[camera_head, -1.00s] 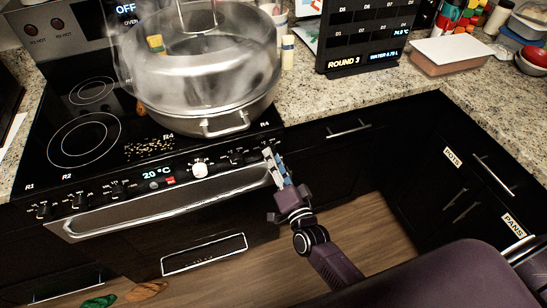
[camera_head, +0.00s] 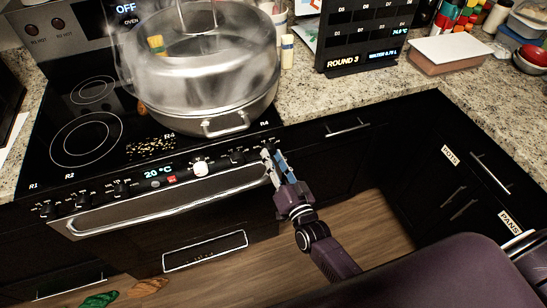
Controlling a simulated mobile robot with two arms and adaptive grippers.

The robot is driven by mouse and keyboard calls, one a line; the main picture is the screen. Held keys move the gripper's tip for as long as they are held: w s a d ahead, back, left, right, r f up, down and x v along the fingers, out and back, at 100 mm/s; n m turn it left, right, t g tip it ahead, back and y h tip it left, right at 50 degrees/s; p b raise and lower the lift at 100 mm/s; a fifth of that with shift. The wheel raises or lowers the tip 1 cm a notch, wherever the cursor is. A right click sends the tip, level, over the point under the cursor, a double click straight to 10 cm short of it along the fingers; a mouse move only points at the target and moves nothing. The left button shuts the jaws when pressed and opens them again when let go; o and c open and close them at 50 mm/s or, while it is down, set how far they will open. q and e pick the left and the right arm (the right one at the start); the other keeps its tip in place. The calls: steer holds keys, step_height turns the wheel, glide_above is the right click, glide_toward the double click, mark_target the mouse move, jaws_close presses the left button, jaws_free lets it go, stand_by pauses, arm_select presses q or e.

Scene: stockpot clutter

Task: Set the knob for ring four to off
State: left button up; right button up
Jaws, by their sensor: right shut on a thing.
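The black stove's front panel (camera_head: 105,197) carries a row of black knobs, one white knob (camera_head: 200,168) and a display reading 20 °C. My right gripper (camera_head: 269,158) reaches up from below to the right end of this row, by the R4 mark. Its fingers are shut on the rightmost knob, the ring four knob, which they mostly hide. I cannot read the knob's pointer or setting. A large steaming stockpot (camera_head: 215,118) with a glass-like cover stands on the right side of the cooktop. My left gripper is not in view.
An oven handle (camera_head: 150,205) runs just below the knobs. Crumbs (camera_head: 150,148) lie on the cooktop left of the pot. A dark display board (camera_head: 365,35) reading ROUND 3 and a lidded box (camera_head: 450,55) stand on the granite counter. The floor below is mostly clear.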

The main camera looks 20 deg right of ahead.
steer(key=shift+f, duration=0.1)
steer(key=o, duration=1.1)
steer(key=shift+o, duration=0.2)
steer(key=s+d, duration=0.1)
steer(key=s, duration=1.1)
steer(key=shift+f, duration=0.25)
steer(key=s+f+n+g, duration=0.2)
steer(key=s+f+g, duration=0.35)
steer(key=f, duration=0.85)
steer(key=s+f+n+g, duration=0.35)
steer(key=s+f, duration=0.35)
steer(key=f, duration=0.8)
steer(key=s+d+f+n+g, duration=0.1)
steer(key=s+d+f+g, duration=0.1)
steer(key=s+f+g, duration=0.2)
steer(key=s+d+f+n+g+h, duration=0.1)
steer(key=s+d+f+g, duration=0.2)
steer(key=s+f, duration=0.7)
steer(key=s+g, duration=0.1)
steer(key=s, duration=1)
steer(key=shift+f+g+h, duration=0.3)
